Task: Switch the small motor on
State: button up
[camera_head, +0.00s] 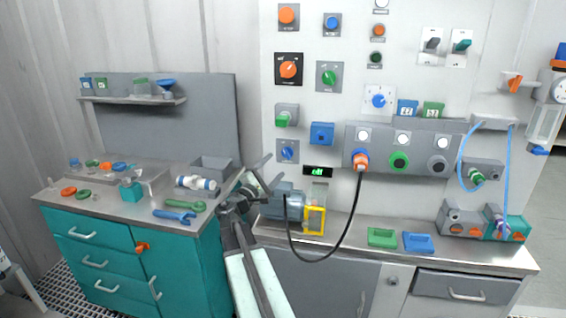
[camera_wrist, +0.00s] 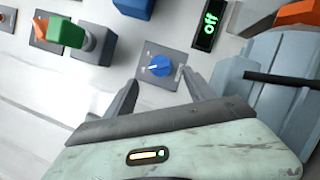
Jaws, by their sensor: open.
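A blue rotary knob on a grey plate (camera_wrist: 159,66) is on the white wall panel; it also shows in the head view (camera_head: 287,150). In the wrist view it lies between and beyond my fingertips. My gripper (camera_wrist: 160,78) is open and empty, with a finger to each side of the knob; contact cannot be told. In the head view my gripper (camera_head: 267,170) is just below and left of the knob. A small display (camera_head: 317,171) reads "off" in green; it also shows in the wrist view (camera_wrist: 209,24). The blue-grey motor (camera_head: 280,203) stands on the bench below.
The motor body (camera_wrist: 268,85) is close to my right finger in the wrist view. A green-handled switch (camera_wrist: 68,32) is at upper left. A black cable (camera_head: 345,235) hangs right of my arm. A yellow frame (camera_head: 315,220) stands beside the motor. A grey open box (camera_head: 210,168) is left.

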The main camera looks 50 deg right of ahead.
aim_at(285, 155)
jog(key=p+x, duration=0.1)
jog(key=x, duration=0.6)
jog(key=shift+w+d, duration=0.1)
jog(key=shift+d, duration=0.25)
jog(key=shift+c, duration=0.3)
jog(key=c, duration=1.3)
jog(key=shift+p, duration=0.3)
